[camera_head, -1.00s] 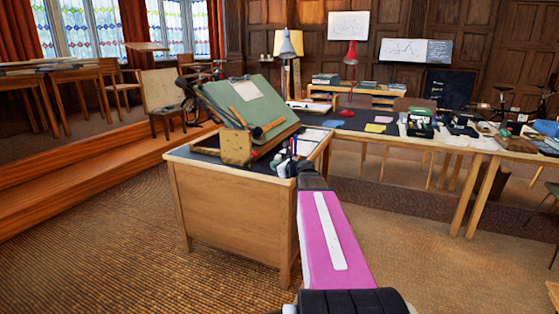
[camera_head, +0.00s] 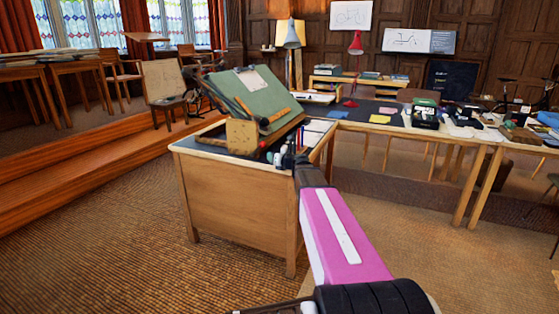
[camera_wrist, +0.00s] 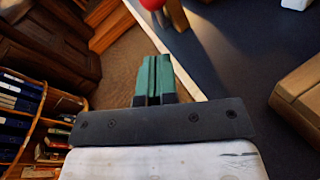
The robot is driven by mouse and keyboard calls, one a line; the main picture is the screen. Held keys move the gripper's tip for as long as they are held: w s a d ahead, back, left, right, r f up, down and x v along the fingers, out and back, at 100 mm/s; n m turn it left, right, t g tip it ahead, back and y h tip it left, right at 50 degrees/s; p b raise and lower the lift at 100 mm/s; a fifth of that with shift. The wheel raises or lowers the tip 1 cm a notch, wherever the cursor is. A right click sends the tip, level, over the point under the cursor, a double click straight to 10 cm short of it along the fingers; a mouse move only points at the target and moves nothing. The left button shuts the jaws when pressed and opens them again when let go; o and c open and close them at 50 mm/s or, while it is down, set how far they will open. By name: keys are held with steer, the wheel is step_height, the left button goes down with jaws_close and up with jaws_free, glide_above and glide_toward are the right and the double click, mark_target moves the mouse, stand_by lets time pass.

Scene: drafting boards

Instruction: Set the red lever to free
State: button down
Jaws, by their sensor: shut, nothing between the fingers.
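A green drafting board (camera_head: 252,97) stands tilted on a wooden desk (camera_head: 235,205). In the wrist view a red rounded knob (camera_wrist: 153,4) on a short stem is cut off by the top edge, just beyond my fingertips. I cannot tell for sure that this is the lever, and no markings are readable. My gripper (camera_wrist: 155,62) is shut and empty, its green fingers together, apart from the knob. In the head view my arm mostly hides the gripper.
A wooden block (camera_wrist: 300,95) sits on the dark desktop (camera_wrist: 235,50) at the right of the wrist view. Small bottles and upright pens (camera_head: 301,136) stand close to my gripper. A long table (camera_head: 480,140) with papers and cases is behind. Floor left of the desk is clear.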

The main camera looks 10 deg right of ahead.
mark_target(261, 145)
steer(key=shift+w+a+r, duration=0.2)
steer(key=shift+w+r, duration=0.2)
steer(key=shift+w, duration=0.2)
steer(key=shift+w+a+r, duration=0.25)
steer(key=shift+w+r, duration=0.1)
steer(key=shift+w, duration=0.3)
steer(key=shift+w+a+r, duration=0.2)
steer(key=shift+w+r, duration=0.2)
steer(key=shift+w, duration=0.2)
steer(key=shift+w+a+r+n+g+h, duration=0.25)
steer(key=shift+a+r+g+h, duration=0.15)
steer(key=shift+r+g, duration=0.2)
steer(key=shift+w+a+r+n+g+h, duration=0.25)
steer(key=shift+a+r+g+h, duration=0.15)
steer(key=shift+r+g, duration=0.15)
steer(key=shift+w+a+r, duration=1)
steer(key=shift+a+r, duration=0.15)
steer(key=shift+a, duration=0.15)
